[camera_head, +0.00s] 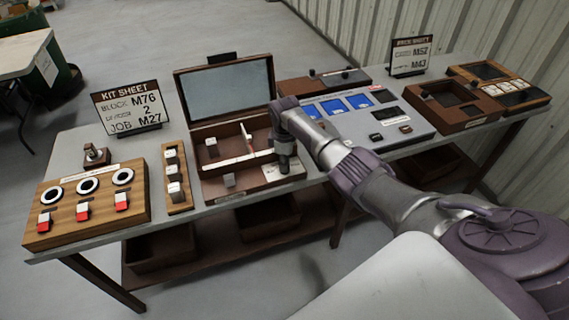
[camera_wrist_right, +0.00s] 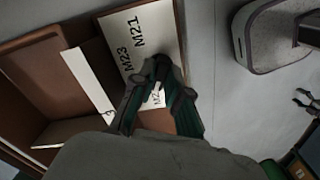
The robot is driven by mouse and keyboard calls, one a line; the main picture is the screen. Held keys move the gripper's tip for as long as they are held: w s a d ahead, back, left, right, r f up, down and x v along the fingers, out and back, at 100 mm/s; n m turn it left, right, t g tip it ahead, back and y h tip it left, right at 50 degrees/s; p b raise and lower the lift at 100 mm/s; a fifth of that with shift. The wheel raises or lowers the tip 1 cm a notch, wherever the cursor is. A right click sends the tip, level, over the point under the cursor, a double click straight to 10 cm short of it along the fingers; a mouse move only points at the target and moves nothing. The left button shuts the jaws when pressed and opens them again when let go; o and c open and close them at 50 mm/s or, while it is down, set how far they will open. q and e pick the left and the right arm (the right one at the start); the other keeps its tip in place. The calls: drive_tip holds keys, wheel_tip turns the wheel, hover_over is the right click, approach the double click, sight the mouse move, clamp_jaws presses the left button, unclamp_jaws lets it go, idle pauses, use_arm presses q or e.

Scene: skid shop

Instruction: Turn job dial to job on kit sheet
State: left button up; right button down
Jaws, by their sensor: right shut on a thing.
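The kit sheet (camera_head: 127,108) stands at the back left in the head view and reads block M76 and job M27. The open-lidded brown case (camera_head: 252,180) sits right of it. My right gripper (camera_head: 284,165) points down over the case's front right part, shut on the job dial, which its fingers mostly hide. In the right wrist view, the right gripper (camera_wrist_right: 156,94) covers the dial's place on a pale label plate (camera_wrist_right: 146,22). The plate shows M23, M21 and a partly covered M2-something. What seems my left gripper (camera_wrist_right: 306,103) shows small at the right edge, jaws apart.
A wooden panel with white rings and red-white switches (camera_head: 90,200) lies at the left. A narrow wooden strip with switches (camera_head: 176,178) stands beside the case. A grey panel with blue screens (camera_head: 372,128) and the pack sheet (camera_head: 410,55) are to the right.

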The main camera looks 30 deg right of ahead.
drive_tip(key=shift+n, duration=0.6)
drive_tip(key=c, duration=1.2)
unclamp_jaws()
drive_tip(key=shift+o, duration=0.2)
drive_tip(key=shift+r, duration=0.1)
wheel_tip(320, 180, up, 12)
